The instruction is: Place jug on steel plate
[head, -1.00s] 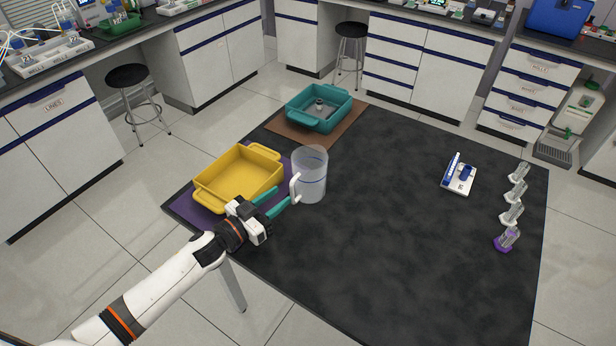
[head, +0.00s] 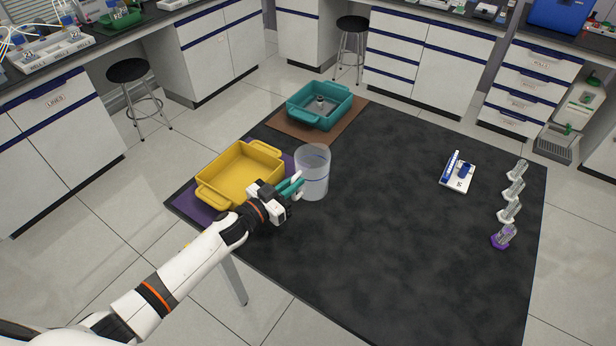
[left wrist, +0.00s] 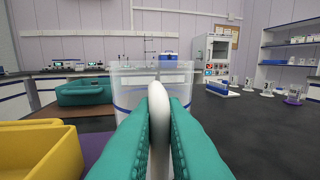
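The jug (head: 315,175) is a clear, tall container with blue lines and a white handle. It stands upright on the black table, right of the yellow tray. My left gripper (head: 294,186) is at the jug's handle side, its teal fingers close together. In the left wrist view the white handle (left wrist: 158,120) sits between the two fingers, which appear pressed on it, with the jug body (left wrist: 125,80) just beyond. I cannot make out a steel plate in either view. My right gripper is not in view.
The yellow tray (head: 240,175) sits on a purple mat left of the jug, close to my left arm. A teal tray (head: 319,106) with a small grey object stands on a brown mat behind. A blue-and-white box (head: 458,172) and several small clear holders are at right. The table's middle is clear.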

